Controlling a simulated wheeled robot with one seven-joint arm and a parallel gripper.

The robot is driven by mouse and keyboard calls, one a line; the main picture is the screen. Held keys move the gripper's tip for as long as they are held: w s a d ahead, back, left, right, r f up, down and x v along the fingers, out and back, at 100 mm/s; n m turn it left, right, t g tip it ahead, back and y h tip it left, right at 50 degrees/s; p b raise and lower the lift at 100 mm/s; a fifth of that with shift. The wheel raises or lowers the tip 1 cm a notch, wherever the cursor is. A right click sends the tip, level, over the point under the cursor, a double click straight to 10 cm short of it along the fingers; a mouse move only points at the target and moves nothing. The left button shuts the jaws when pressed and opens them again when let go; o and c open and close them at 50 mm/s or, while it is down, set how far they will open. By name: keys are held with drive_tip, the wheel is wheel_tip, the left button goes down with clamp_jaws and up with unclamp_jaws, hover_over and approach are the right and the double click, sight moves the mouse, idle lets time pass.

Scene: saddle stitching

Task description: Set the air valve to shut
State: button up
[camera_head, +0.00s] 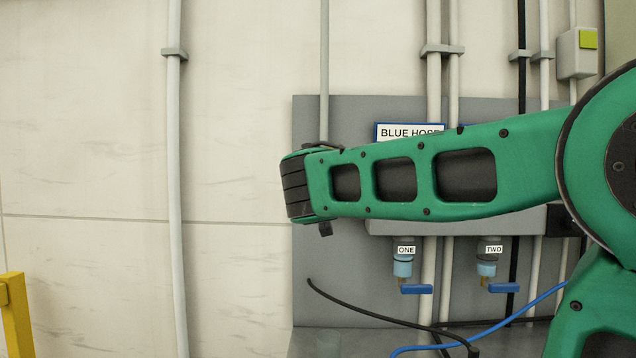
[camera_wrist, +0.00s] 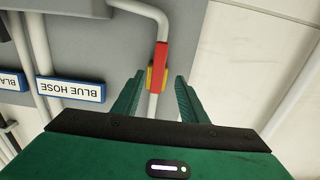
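In the wrist view, a valve with a red lever (camera_wrist: 161,57) and a yellow body (camera_wrist: 151,77) sits on a white pipe (camera_wrist: 152,103). The red lever lies about in line with the pipe. I cannot read a label on it, so I take it as the air valve only by its look. My gripper (camera_wrist: 160,76) is open, its two green fingers apart. The valve shows between and beyond the fingertips; no contact is visible. In the head view my green arm hides the valve and the gripper.
A BLUE HOSE sign (camera_head: 408,132) is on the grey panel (camera_head: 350,270). Below my arm are hose fittings labelled ONE (camera_head: 405,250) and TWO (camera_head: 492,250), with blue levers. A black hose (camera_head: 370,313) and a blue hose (camera_head: 500,325) run low.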

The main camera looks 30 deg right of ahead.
drive_tip(key=x, duration=1)
drive_tip(key=shift+w+d+f, duration=0.1)
drive_tip(key=shift+d, duration=0.05)
clamp_jaws()
